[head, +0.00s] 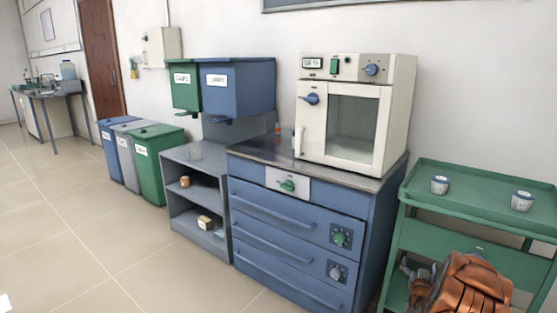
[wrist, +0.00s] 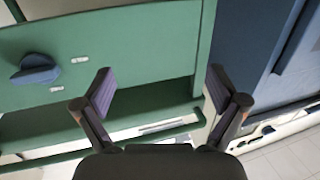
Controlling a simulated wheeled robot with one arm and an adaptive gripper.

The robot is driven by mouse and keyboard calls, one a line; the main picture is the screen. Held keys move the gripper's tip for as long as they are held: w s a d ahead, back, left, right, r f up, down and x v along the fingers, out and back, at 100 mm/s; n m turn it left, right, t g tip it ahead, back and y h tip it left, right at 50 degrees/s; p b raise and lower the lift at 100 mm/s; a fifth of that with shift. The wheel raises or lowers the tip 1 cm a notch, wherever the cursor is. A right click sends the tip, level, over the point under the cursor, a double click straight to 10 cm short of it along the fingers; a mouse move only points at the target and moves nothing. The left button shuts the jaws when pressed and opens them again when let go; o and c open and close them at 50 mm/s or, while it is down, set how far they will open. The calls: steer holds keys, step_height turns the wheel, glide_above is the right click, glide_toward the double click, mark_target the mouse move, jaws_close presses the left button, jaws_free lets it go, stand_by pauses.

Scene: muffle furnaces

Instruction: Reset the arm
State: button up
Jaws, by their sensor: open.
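My gripper (wrist: 160,85) is open and empty in the wrist view, with its two dark fingers spread wide apart. A green panel (wrist: 130,55) with a blue knob (wrist: 36,70) lies beyond the fingers. A blue surface (wrist: 245,45) is to the right of it. I cannot tell how far the fingertips are from the panel. My gripper does not clearly show in the head view.
A white furnace (head: 345,115) with its door shut stands on a blue drawer cabinet (head: 290,225). A green trolley (head: 480,205) at right holds two small tubs. Green and blue boxes (head: 238,88) hang on the wall. Floor at left (head: 60,215) is clear.

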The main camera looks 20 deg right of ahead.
steer(key=w+a+r+n+g+y, duration=0.1)
steer(key=w+a+r+y, duration=0.1)
steer(key=a, duration=0.5)
steer(key=w+a+r+n+g+y, duration=0.1)
steer(key=a+y, duration=0.2)
steer(key=a, duration=0.3)
steer(key=w+a+r+n+g+y, duration=0.1)
steer(key=w+a+r+y, duration=0.1)
steer(key=a, duration=0.5)
steer(key=s+a+r+n+g+y, duration=0.1)
steer(key=s+a+r+g+y, duration=0.15)
steer(key=s+a, duration=0.5)
steer(key=s+a+r+n+g+y, duration=0.1)
steer(key=s+a+r+n+g, duration=0.3)
steer(key=a, duration=0.7)
steer(key=s+a+r+g, duration=0.2)
steer(key=s+a, duration=0.2)
steer(key=s, duration=0.8)
steer(key=s+a+r+g, duration=0.1)
steer(key=s+a+g, duration=0.25)
steer(key=s, duration=0.75)
steer(key=s+a+r+g, duration=0.2)
steer(key=s+a, duration=0.2)
steer(key=s, duration=0.8)
step_height(320, 180, up, 24)
steer(key=t+p, duration=0.1)
steer(key=p, duration=2.2)
steer(key=shift+s+a+f, duration=0.15)
steer(key=shift+s+f, duration=0.05)
steer(key=shift+s, duration=0.25)
